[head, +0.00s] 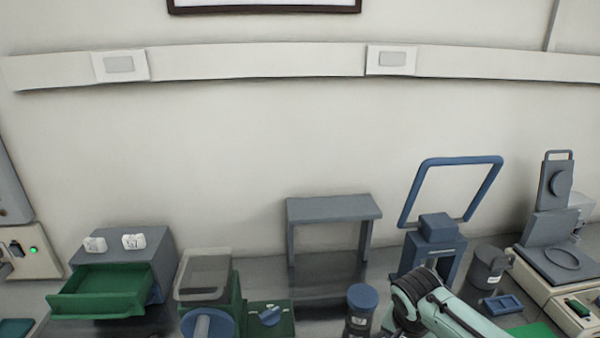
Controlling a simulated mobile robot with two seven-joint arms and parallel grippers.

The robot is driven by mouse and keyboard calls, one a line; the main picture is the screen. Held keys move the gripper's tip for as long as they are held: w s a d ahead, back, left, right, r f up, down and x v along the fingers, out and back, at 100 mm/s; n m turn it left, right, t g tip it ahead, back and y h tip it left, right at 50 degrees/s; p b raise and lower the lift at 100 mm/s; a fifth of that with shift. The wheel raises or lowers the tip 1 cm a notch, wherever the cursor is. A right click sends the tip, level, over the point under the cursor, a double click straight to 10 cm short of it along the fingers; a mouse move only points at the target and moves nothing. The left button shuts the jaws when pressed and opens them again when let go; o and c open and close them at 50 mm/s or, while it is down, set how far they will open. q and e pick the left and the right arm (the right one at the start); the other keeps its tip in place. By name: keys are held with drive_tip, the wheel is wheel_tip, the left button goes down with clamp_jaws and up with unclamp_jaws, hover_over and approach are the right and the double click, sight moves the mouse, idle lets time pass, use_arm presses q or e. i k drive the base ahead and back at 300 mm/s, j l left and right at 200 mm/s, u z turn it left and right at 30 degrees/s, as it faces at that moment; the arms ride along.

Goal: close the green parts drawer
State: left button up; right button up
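The green parts drawer (102,291) is pulled well out of its grey cabinet (155,247) at the left of the head view. Its front panel faces towards me and to the left, and the inside of the drawer looks empty. The lower part of the cabinet is dark and hard to make out. Part of my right arm shows at the bottom right, far from the drawer, but no gripper fingers are visible. My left gripper is not in view.
Two small white items (133,241) sit on top of the cabinet. A clear-lidded green box (205,275) and a blue-topped container (208,324) stand just right of the drawer. A device with a green light (30,250) is at the left. A grey stand (334,207) is mid-bench.

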sight(112, 291)
drive_tip(key=k, duration=0.9)
